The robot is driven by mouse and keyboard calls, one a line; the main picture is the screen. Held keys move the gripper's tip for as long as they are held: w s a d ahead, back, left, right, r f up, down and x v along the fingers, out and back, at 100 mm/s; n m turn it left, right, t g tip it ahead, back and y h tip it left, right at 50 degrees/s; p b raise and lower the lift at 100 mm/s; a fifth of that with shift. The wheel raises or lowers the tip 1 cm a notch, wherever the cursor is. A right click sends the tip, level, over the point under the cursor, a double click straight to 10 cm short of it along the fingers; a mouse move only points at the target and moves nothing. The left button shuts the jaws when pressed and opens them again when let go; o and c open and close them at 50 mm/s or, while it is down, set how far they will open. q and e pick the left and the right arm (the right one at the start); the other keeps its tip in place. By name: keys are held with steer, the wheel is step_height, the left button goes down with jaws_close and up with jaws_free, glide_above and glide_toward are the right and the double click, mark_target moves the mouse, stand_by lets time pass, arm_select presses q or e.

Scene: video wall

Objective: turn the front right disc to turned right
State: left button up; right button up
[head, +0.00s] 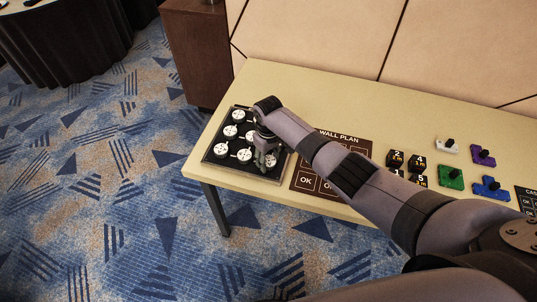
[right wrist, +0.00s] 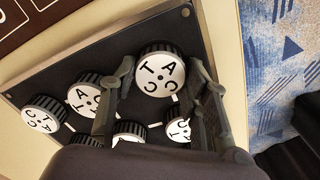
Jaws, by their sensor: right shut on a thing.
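The front right disc (right wrist: 160,75) is a white-faced knob with a dark ribbed rim and black letters around a central dot. It sits at a corner of the black panel (right wrist: 215,45). My right gripper (right wrist: 163,90) has one finger on each side of this disc and is shut on its rim. In the head view my right gripper (head: 265,158) comes down over the disc (head: 270,162) and partly hides it. Several other white lettered discs (head: 231,132) sit on the same panel. My left gripper is not in view.
The panel lies at the left end of a pale table (head: 300,88). A brown wall plan board (head: 306,180), black numbered blocks (head: 397,157) and coloured pieces with knobs (head: 451,178) lie to the right. My right arm crosses above the table. A beige wall stands behind.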

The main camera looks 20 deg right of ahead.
mark_target(269, 160)
steer(key=m+p, duration=0.2)
steer(key=m, duration=0.3)
steer(key=shift+w+m, duration=0.1)
steer(key=shift+m, duration=0.2)
stand_by(0.4)
steer(key=o, duration=1.2)
steer(key=shift+c, duration=0.2)
step_height(269, 160, up, 12)
